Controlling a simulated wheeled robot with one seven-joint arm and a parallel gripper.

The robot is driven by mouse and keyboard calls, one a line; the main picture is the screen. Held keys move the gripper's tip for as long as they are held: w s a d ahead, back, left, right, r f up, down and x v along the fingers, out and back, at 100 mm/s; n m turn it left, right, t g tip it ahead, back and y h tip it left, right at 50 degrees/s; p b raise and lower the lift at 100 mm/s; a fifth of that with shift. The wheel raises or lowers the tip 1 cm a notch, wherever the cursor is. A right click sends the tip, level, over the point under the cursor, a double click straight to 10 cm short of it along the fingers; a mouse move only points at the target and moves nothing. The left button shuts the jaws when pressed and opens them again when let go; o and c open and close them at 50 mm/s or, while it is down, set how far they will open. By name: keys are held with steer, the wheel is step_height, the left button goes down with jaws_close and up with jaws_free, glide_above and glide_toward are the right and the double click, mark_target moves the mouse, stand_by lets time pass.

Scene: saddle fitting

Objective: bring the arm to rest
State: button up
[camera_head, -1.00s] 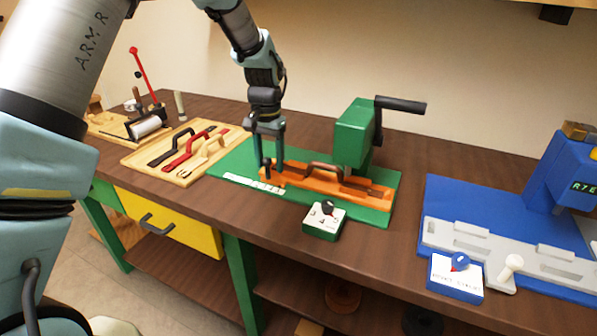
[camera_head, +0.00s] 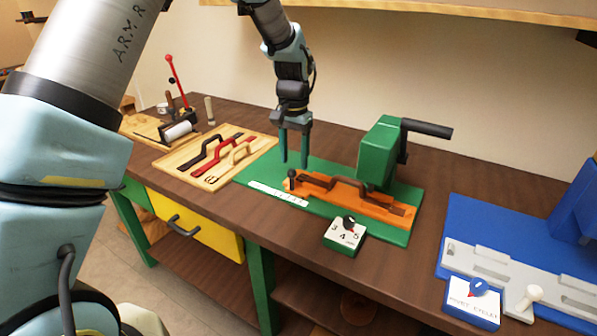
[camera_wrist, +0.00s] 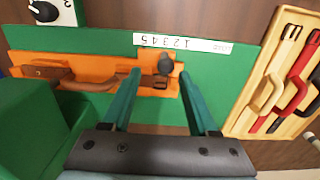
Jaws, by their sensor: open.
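My gripper (camera_head: 294,148) is open and empty, pointing down above the green base board (camera_head: 395,234) of the green press. In the wrist view its two green fingers (camera_wrist: 166,88) stand apart, with bare green board and the end of the orange fixture between them. The orange fixture (camera_head: 378,208) lies on the board and carries a dark strap with a raised handle (camera_head: 345,182). A small black knob (camera_head: 292,176) stands at the fixture's left end, near the fingers; it also shows in the wrist view (camera_wrist: 165,64).
The green press (camera_head: 381,150) with its black lever stands right of my gripper. A wooden tray (camera_head: 176,162) with several strap handles lies left. A dial box (camera_head: 345,236) sits in front, a blue machine (camera_head: 455,215) at right. Air above the bench is free.

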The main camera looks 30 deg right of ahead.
steer(key=w+a+r+n, duration=0.2)
steer(key=a, duration=0.8)
steer(key=w+a+r+n, duration=0.2)
steer(key=a+n, duration=0.1)
steer(key=a, duration=0.6)
steer(key=s+a+n, duration=0.3)
steer(key=s+a, duration=0.1)
steer(key=a, duration=0.6)
steer(key=s+a+r+n+t, duration=0.1)
steer(key=s+a+n, duration=0.2)
steer(key=a, duration=0.8)
steer(key=shift+s+a+r+t, duration=0.2)
steer(key=shift+s+a+t, duration=0.1)
steer(key=shift+s, duration=0.8)
steer(key=shift+d, duration=0.1)
